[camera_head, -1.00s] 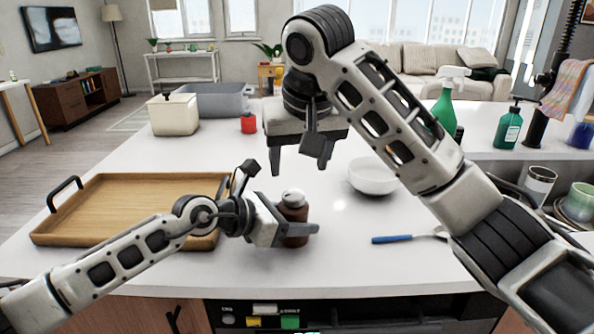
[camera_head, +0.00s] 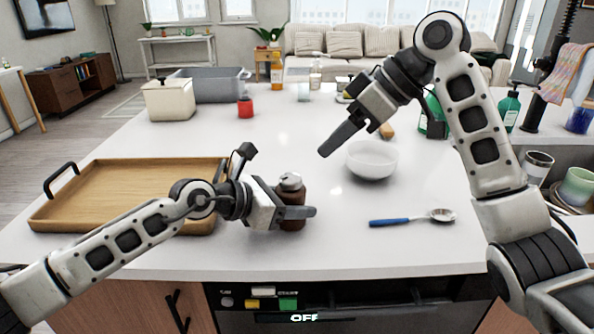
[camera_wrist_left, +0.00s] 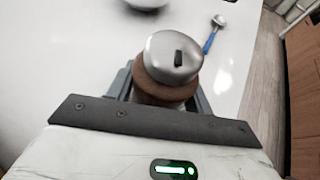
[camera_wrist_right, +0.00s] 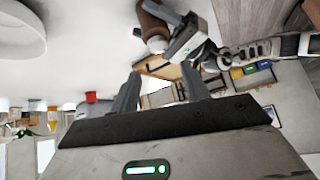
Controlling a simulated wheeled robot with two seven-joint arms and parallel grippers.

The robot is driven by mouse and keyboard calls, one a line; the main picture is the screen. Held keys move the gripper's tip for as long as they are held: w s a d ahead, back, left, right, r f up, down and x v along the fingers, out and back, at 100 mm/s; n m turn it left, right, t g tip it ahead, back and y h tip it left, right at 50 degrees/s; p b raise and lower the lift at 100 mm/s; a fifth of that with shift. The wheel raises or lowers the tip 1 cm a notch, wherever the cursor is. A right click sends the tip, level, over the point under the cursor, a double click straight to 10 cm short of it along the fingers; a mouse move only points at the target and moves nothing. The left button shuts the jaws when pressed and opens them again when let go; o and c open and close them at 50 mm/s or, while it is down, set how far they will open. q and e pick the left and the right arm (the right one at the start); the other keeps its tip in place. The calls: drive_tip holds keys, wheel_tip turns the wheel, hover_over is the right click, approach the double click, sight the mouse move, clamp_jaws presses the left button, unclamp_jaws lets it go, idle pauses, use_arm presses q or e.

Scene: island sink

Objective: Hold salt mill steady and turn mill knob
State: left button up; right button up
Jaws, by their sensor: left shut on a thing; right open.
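The salt mill (camera_head: 291,196) stands upright on the white counter, brown with a silver knob (camera_head: 290,181) on top. My left gripper (camera_head: 296,212) is shut on its body from the left side. In the left wrist view the knob (camera_wrist_left: 174,57) shows above the brown body between my fingers, with a dark slot mark on top. My right gripper (camera_head: 345,140) is open and empty, above the counter to the upper right of the mill, apart from it. The right wrist view shows the mill (camera_wrist_right: 155,25) beyond my open right fingers (camera_wrist_right: 163,92).
A wooden tray (camera_head: 125,167) lies left of the mill. A red jar (camera_head: 245,108) and cream canister (camera_head: 168,101) stand farther back.

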sight(292, 177)
drive_tip(key=shift+n+y, duration=0.5)
drive_tip(key=shift+n, duration=0.4)
drive_tip(key=x, duration=1)
drive_tip(key=shift+w+d+f, duration=0.15)
drive_tip(key=shift+w+f, duration=0.1)
drive_tip(key=shift+f, duration=0.25)
drive_tip(key=c, duration=0.7)
